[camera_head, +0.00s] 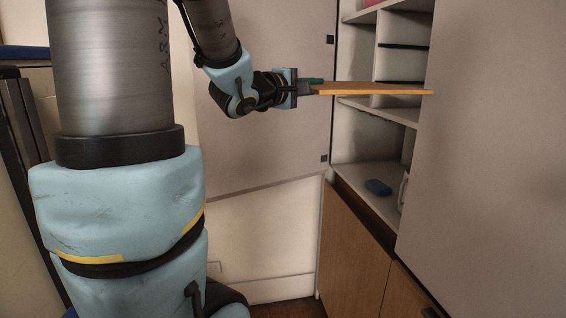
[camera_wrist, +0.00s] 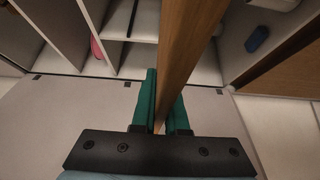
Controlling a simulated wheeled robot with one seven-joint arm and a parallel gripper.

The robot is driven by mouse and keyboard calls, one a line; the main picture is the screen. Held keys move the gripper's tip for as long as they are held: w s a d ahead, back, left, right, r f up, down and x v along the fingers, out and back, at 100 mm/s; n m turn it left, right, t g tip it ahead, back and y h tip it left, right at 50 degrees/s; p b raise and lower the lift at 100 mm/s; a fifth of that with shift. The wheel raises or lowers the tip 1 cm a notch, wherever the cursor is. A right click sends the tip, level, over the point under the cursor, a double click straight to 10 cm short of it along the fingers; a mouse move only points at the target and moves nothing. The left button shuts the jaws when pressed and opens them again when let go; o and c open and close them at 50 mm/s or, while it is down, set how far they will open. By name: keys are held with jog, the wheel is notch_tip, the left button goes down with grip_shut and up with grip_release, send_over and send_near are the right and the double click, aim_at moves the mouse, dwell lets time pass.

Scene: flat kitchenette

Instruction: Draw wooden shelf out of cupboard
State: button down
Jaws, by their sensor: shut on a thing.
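The wooden shelf (camera_head: 375,89) is a thin orange-brown board. In the head view it sticks out to the right from my gripper (camera_head: 308,88), in front of the open cupboard (camera_head: 385,57). Its right end reaches the edge of the large pale door panel on the right. In the wrist view the shelf (camera_wrist: 188,50) runs up and away between the green fingers of my gripper (camera_wrist: 164,104), which are shut on it. I cannot tell whether its far end is still inside the cupboard.
White cupboard shelves hold a blue item (camera_head: 378,187), a white mug (camera_head: 403,190) partly hidden by the right door (camera_head: 490,150), and a pink item (camera_wrist: 97,48). The left door (camera_head: 265,110) stands behind my arm. Wooden lower cabinets (camera_head: 352,240) are below.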

jog(key=w+a+f+n+t+y+b, duration=0.1)
jog(key=w+a+f+n+y, duration=0.2)
jog(key=f, duration=0.6)
jog(key=w+a+f+n+t+y+b, duration=0.15)
jog(key=w+a+f, duration=0.25)
jog(key=f, duration=0.5)
jog(key=w+a+f+n+t+y+b, duration=0.15)
jog(key=w+a+f+y, duration=0.25)
jog(key=f, duration=0.5)
jog(key=s+a+f+n+t+y, duration=0.1)
jog(key=a+f+y, duration=0.3)
jog(key=f, duration=0.5)
jog(key=shift+s+a+f+n+b, duration=0.15)
jog(key=shift+a+f+n+b, duration=0.15)
jog(key=shift+a+n, duration=0.7)
